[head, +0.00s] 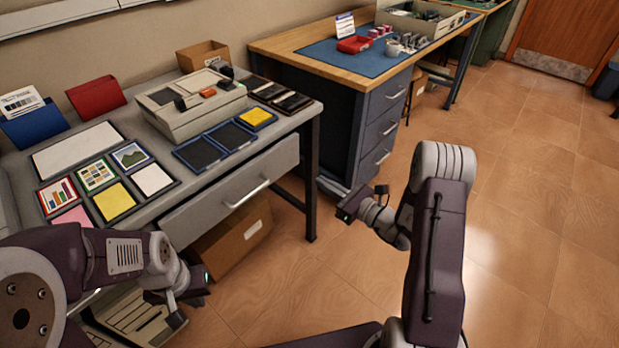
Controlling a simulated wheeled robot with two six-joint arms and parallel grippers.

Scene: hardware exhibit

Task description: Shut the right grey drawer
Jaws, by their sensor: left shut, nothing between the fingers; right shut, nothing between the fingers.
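The right grey drawer (236,197) is under the front edge of the grey table (308,113), with a silver bar handle. None of its inside shows, and I cannot tell how far its front stands out. My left gripper (183,298) is shut and empty, low at the left, below and to the left of this drawer front. My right gripper (362,203) is shut and empty, to the right of the drawer and apart from it, over the floor. My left arm hides much of the table's left front.
A cardboard box (238,237) sits under the drawer. A dark table leg (312,185) stands at its right end. A grey device (192,105) and trays cover the tabletop. A blue drawer cabinet (375,130) stands behind. The floor (520,220) at right is clear.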

